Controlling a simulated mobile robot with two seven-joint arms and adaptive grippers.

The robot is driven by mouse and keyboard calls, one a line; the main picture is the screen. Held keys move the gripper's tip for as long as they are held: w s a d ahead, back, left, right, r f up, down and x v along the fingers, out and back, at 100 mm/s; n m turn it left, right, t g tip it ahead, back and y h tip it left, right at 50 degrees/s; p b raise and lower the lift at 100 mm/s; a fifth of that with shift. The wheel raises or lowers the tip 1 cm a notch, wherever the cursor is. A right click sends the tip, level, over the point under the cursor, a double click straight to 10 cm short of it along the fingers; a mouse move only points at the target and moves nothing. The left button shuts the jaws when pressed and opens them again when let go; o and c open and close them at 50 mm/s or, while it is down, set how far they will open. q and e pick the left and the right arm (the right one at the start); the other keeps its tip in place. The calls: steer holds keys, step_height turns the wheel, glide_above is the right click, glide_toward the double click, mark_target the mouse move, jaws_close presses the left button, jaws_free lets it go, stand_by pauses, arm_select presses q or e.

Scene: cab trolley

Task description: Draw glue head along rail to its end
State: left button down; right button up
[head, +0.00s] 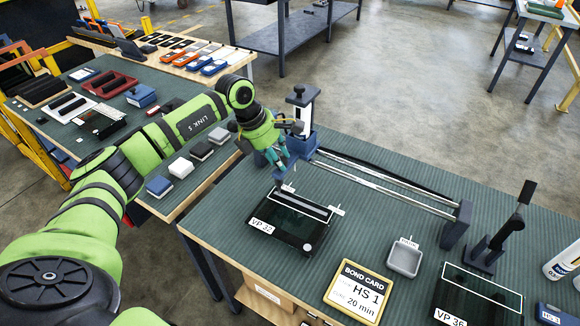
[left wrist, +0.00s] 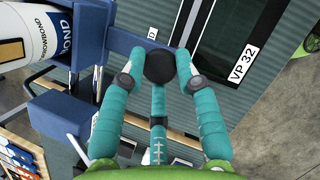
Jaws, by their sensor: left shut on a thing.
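The glue head (head: 303,143) is a blue carriage with a black-topped cartridge. It stands at the left end of the rail (head: 385,182), which is two parallel silver rods running right to a dark end block (head: 456,225). My left gripper (head: 275,160) is at the near-left side of the glue head. In the left wrist view its teal fingers (left wrist: 160,68) are shut on a round black knob (left wrist: 159,66) at the end of the glue head's blue arm (left wrist: 125,42). The white cartridge (left wrist: 30,35) also shows there. My right gripper is not in view.
A dark VP 32 panel (head: 290,222) lies just in front of the glue head. A bond card (head: 358,291), a grey tray (head: 404,259), a VP 36 panel (head: 478,297) and a black stand (head: 487,250) are nearer the front right. The mat in front of the rail's middle is clear.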

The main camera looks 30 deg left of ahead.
arm_select(q)
steer(key=shift+w+a+r, duration=0.2)
steer(key=shift+a+r, duration=0.15)
steer(key=shift+a, duration=0.25)
steer(key=c, duration=0.9)
jaws_free()
steer(key=shift+f, duration=0.15)
steer(key=shift+s, duration=0.1)
steer(key=v, duration=1.2)
